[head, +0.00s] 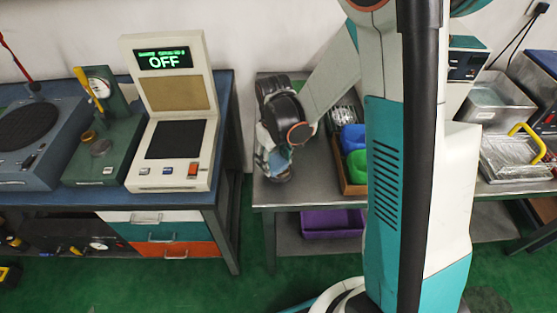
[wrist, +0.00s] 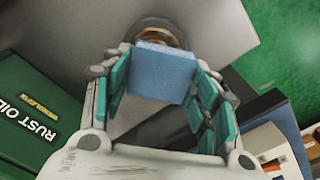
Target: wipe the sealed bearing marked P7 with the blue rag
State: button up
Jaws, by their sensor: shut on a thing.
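My gripper (head: 273,152) is low over the left end of the metal table in the head view, pointing down. In the wrist view its teal fingers (wrist: 165,85) are shut on the blue rag (wrist: 162,72), a folded light-blue block. A bearing ring (wrist: 161,27) with a brown-gold inside shows just beyond the rag, partly hidden by it. The rag overlaps the ring's near edge in the picture; I cannot tell whether they touch. In the head view a ring-like metal edge (head: 281,177) shows under the gripper. No P7 mark is legible.
A green rust oil box (wrist: 38,118) is left of the gripper in the wrist view. In the head view a wooden tray (head: 352,187) with blue and green bins stands to the right. A tester reading OFF (head: 168,110) is on the left bench. The table's front edge (head: 300,203) is close.

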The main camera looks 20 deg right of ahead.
jog(key=shift+d, duration=0.1)
jog(key=shift+s+d+f, duration=0.1)
jog(key=shift+s+d, duration=0.15)
jog(key=shift+d, duration=0.4)
jog(key=shift+s+d, duration=0.25)
jog(key=shift+d, duration=0.35)
jog(key=shift+a, duration=0.2)
jog(key=shift+w+a, duration=0.2)
jog(key=shift+a, duration=1.05)
jog(key=shift+d+b, duration=0.1)
jog(key=shift+b, duration=0.2)
jog(key=shift+s+d, duration=0.25)
jog(key=shift+d, duration=0.4)
jog(key=shift+s+d, duration=0.25)
jog(key=shift+d, duration=0.35)
